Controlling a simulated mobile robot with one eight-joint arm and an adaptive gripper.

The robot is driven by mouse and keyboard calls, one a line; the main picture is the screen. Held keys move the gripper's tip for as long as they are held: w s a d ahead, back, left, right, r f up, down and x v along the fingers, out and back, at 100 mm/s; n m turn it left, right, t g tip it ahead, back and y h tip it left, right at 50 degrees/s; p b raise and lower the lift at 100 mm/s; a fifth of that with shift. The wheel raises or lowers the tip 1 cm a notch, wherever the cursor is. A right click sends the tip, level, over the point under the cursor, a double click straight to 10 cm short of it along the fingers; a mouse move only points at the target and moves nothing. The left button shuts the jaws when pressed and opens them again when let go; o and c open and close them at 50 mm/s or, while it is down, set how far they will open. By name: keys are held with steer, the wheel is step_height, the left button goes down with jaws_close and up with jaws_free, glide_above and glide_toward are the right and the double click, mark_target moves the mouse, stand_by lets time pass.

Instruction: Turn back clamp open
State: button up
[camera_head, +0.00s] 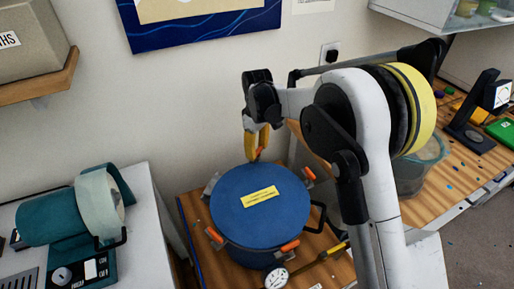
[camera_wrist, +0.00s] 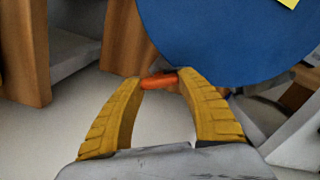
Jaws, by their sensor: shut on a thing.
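A blue round pot with a blue lid (camera_head: 260,210) stands on a wooden surface, with a yellow label (camera_head: 258,196) on the lid. Orange-tipped clamps sit around its rim: one at right (camera_head: 309,174), one at front right (camera_head: 289,246), one at left (camera_head: 215,235). The back clamp's orange handle (camera_wrist: 160,81) lies between the yellow fingertips of my gripper (camera_wrist: 161,80). My gripper (camera_head: 257,150) is at the back edge of the lid, shut on this handle. The lid also shows in the wrist view (camera_wrist: 225,40). The clamp's latch is hidden.
A pressure gauge (camera_head: 276,278) and a yellow-handled hose fitting (camera_head: 335,250) are at the pot's front. A teal machine (camera_head: 55,215) stands on the white bench at left. A clear bucket (camera_head: 418,165) is on the wooden table at right. The wall is close behind the pot.

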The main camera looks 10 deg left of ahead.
mark_target(258, 149)
steer(key=m+p, duration=0.1)
steer(key=m, duration=0.4)
steer(key=shift+d, duration=0.1)
steer(key=m, duration=0.5)
steer(key=shift+m, duration=0.4)
steer(key=shift+w, duration=0.1)
steer(key=o, duration=1.2)
steer(key=shift+c, duration=0.2)
step_height(258, 149, up, 12)
steer(key=shift+d, duration=0.1)
